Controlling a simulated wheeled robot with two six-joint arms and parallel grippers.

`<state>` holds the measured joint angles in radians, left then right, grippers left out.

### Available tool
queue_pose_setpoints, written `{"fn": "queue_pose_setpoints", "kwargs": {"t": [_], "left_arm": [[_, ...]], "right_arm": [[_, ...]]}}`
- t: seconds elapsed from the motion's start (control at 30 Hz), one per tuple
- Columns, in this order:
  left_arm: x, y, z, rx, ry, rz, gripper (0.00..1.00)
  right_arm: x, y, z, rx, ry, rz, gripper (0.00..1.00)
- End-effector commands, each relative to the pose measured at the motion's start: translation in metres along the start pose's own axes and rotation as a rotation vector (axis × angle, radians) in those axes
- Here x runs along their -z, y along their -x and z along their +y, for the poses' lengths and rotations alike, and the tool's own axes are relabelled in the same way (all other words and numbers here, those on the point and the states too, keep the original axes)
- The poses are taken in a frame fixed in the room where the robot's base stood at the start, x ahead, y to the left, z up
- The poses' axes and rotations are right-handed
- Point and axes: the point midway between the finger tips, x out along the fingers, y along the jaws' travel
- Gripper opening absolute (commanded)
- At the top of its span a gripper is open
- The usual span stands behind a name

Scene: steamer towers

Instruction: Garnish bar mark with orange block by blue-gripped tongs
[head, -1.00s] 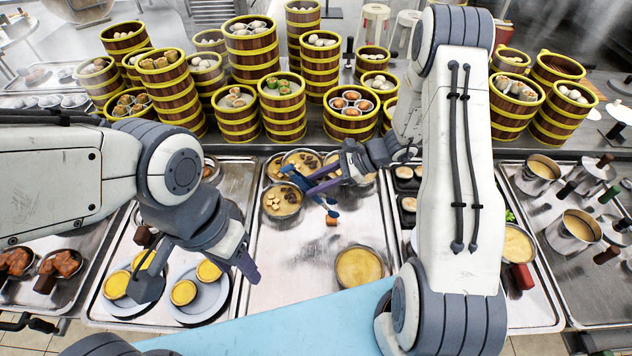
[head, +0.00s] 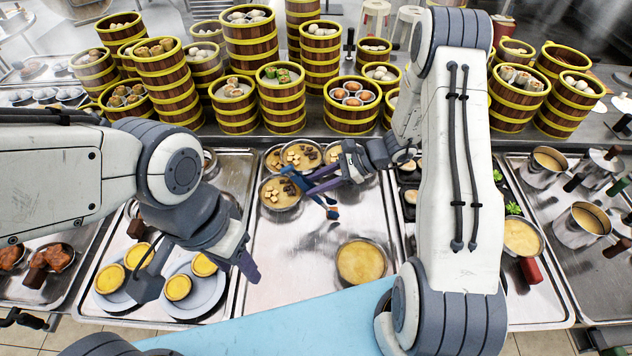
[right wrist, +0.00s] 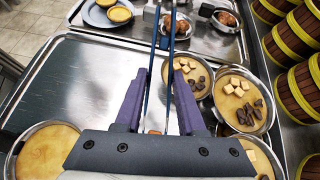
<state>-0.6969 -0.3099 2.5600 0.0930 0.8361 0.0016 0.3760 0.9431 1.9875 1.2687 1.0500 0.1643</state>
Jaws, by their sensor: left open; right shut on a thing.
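My right gripper (head: 318,184) is shut on the blue-gripped tongs (head: 330,206), held above the middle metal tray (head: 310,240). The tongs also show in the right wrist view (right wrist: 163,60), as two long blue arms running up between the fingers of my right gripper (right wrist: 160,90). A small orange patch (right wrist: 154,132) shows low between those fingers; it may be the orange block, but I cannot tell whether the tongs hold it. In the head view I cannot make the block out clearly. My left gripper (head: 215,275) is open and empty near the tart plates. I cannot pick out a bar mark.
Bowls with cubes and dark pieces (head: 280,193) stand at the tray's back. A bowl of yellow filling (head: 361,262) stands at its front right. Plates of yellow tarts (head: 197,297) lie to the left. Steamer towers (head: 283,100) line the back. The tray's middle is clear.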

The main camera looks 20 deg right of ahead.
Motion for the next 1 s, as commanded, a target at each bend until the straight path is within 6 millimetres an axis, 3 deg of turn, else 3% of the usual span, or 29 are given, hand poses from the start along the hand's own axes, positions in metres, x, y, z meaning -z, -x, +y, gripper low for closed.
{"fn": "queue_pose_setpoints", "kwargs": {"t": [0.73,0.77,0.8,0.87,0.93,0.97,1.0], "left_arm": [[-0.0004,-0.0071,-0.0005,0.0,0.0,0.0,0.5],[-0.0004,-0.0071,-0.0005,0.0,0.0,0.0,0.5],[-0.0004,-0.007,-0.0005,0.0,0.0,0.0,0.5],[-0.0004,-0.007,-0.0005,0.0,0.0,0.0,0.5],[-0.0004,-0.007,-0.0005,0.0,0.0,0.0,0.5],[-0.0004,-0.0071,-0.0005,0.0,0.0,0.0,0.5],[-0.0004,-0.0071,-0.0005,0.0,0.0,0.0,0.5]], "right_arm": [[0.0047,-0.004,-0.0006,0.0,0.001,0.0,0.33],[0.0047,-0.004,-0.0006,0.0,0.001,0.0,0.31],[0.0047,-0.004,-0.0006,0.0,0.001,0.0,0.16],[0.0047,-0.004,-0.0006,0.0,0.001,0.0,0.02],[0.0047,-0.004,-0.0006,0.0,0.001,0.0,0.02],[0.0047,-0.004,-0.0006,0.0,0.001,0.0,0.25],[0.0047,-0.004,-0.0006,0.0,0.001,0.0,0.1]]}}
